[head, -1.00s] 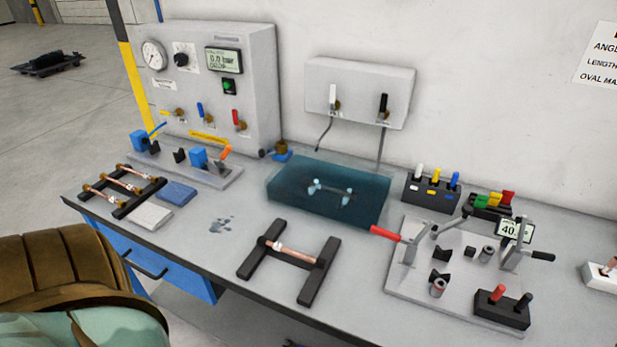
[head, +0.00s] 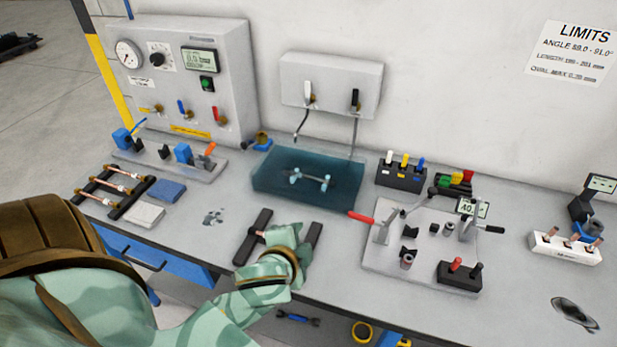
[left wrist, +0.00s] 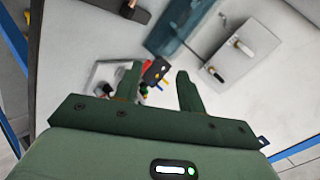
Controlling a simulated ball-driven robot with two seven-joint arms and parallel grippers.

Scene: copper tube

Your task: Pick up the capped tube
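A copper tube (head: 261,234) lies across a black two-bar stand (head: 246,247) in the middle of the bench. My left arm covers most of it in the head view, so I cannot tell its end caps apart. My left gripper (head: 288,254) is over the right part of this stand, and its fingertips are hard to make out there. In the left wrist view my left gripper (left wrist: 158,88) shows two green fingers apart with nothing held between them. My right gripper is in neither view.
Several copper tubes (head: 117,188) lie on a rack at left. A blue water tank (head: 270,179) stands behind the stand.

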